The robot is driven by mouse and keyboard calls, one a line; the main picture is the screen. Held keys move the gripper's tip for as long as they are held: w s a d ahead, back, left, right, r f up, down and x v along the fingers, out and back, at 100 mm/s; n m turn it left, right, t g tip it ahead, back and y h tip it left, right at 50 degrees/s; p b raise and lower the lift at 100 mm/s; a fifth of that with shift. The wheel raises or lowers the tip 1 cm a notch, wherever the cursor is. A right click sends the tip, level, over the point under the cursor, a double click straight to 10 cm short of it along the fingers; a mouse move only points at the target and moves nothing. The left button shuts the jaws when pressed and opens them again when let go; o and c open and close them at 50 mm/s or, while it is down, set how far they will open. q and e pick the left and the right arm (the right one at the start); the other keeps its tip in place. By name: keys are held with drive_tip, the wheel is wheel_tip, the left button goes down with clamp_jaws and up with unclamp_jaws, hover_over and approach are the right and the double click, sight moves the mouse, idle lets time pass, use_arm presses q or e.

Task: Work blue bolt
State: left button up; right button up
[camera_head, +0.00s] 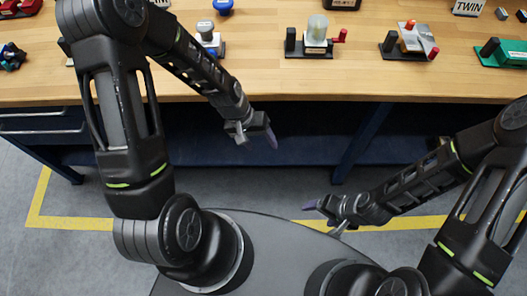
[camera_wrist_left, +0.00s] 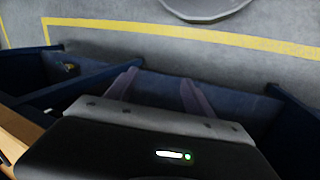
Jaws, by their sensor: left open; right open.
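I cannot tell which of these carries the blue bolt. My left gripper (camera_head: 257,137) is open and empty in front of the table edge, pointing down. Its two fingers also show apart in the left wrist view (camera_wrist_left: 158,90), with nothing between them. My right gripper (camera_head: 324,215) is open and empty, low above my base, away from the table.
The wooden table (camera_head: 290,84) holds several devices: one with a clear dome (camera_head: 317,28), one with red and orange knobs (camera_head: 416,40), a green-based one (camera_head: 505,53). The table's front strip is mostly clear. Below are dark blue table legs (camera_head: 360,140) and a yellow floor line (camera_wrist_left: 200,34).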

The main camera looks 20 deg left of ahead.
use_arm(q)
drive_tip(key=shift+s+d+f, duration=0.85)
drive_tip(key=shift+s+f, duration=0.1)
drive_tip(key=shift+f, duration=0.2)
drive_tip(key=s+d+f, duration=0.3)
drive_tip(key=s, duration=0.3)
drive_tip(key=s+d+f, duration=0.3)
drive_tip(key=s+f, duration=0.1)
drive_tip(key=s, duration=0.1)
drive_tip(key=shift+s+d+m, duration=0.3)
drive_tip(key=shift+s+d, duration=0.05)
drive_tip(key=shift+f, duration=0.1)
idle(0.9)
